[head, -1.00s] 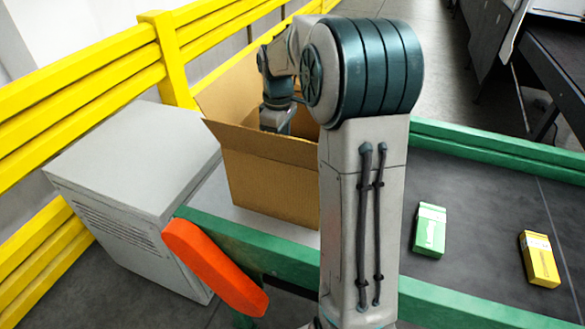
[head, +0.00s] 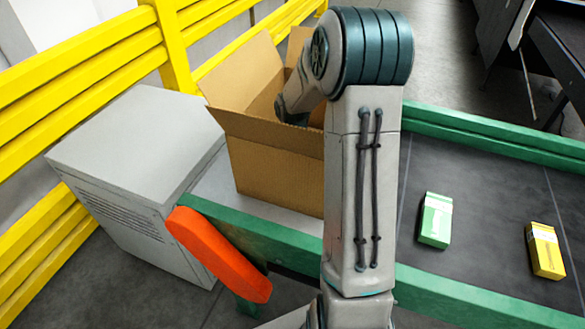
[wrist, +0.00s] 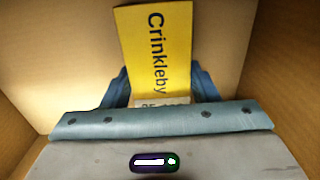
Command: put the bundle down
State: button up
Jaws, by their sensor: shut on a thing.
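The bundle (wrist: 155,50) shows in the wrist view as a yellow face with the word "Crinkleby" and a pale band near its lower end. My gripper (wrist: 163,88) is shut on it, one blue finger at each side. Brown cardboard surrounds both in the wrist view. In the head view my arm reaches down into an open cardboard box (head: 270,165), and the gripper and bundle are hidden inside it. I cannot tell whether the bundle touches the box floor.
The box stands at the left end of a dark conveyor with green rails (head: 490,300). A green carton (head: 436,220) and a yellow carton (head: 545,250) lie on the belt. A grey cabinet (head: 130,170), an orange guard (head: 218,255) and a yellow fence (head: 80,65) are at left.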

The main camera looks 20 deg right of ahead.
jog(key=shift+f, duration=0.15)
jog(key=shift+f, duration=0.15)
jog(key=o, duration=1)
jog(key=shift+o, duration=0.2)
notch_tip(320, 180, up, 12)
jog(key=shift+r, duration=0.2)
jog(key=shift+a, duration=0.1)
